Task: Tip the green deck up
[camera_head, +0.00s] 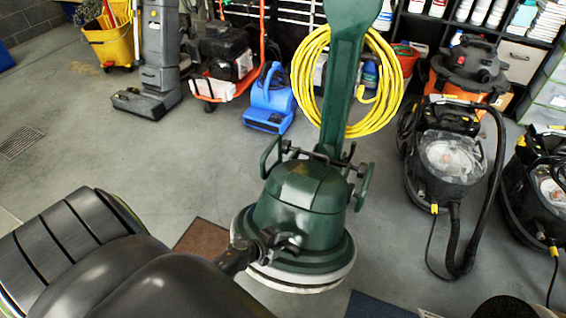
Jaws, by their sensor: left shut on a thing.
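The green floor machine's deck (302,200) stands near the middle of the head view, a rounded green housing over a wide round base with a pale skirt (300,282) at its lower edge. Its green handle column (342,95) rises from the back of the deck. My left gripper (268,245) reaches in from the lower left and is shut on the deck at its near left side. The fingers are small and dark, so the exact part held is hard to see. I cannot tell whether the base is off the floor. My right gripper is not in view.
A brown mat (200,238) lies left of the deck and a dark blue mat (375,306) at the lower right. A black vacuum (447,165) with a hose stands to the right. A blue blower (268,100) and yellow bucket (108,40) stand behind. Grey floor is clear at left.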

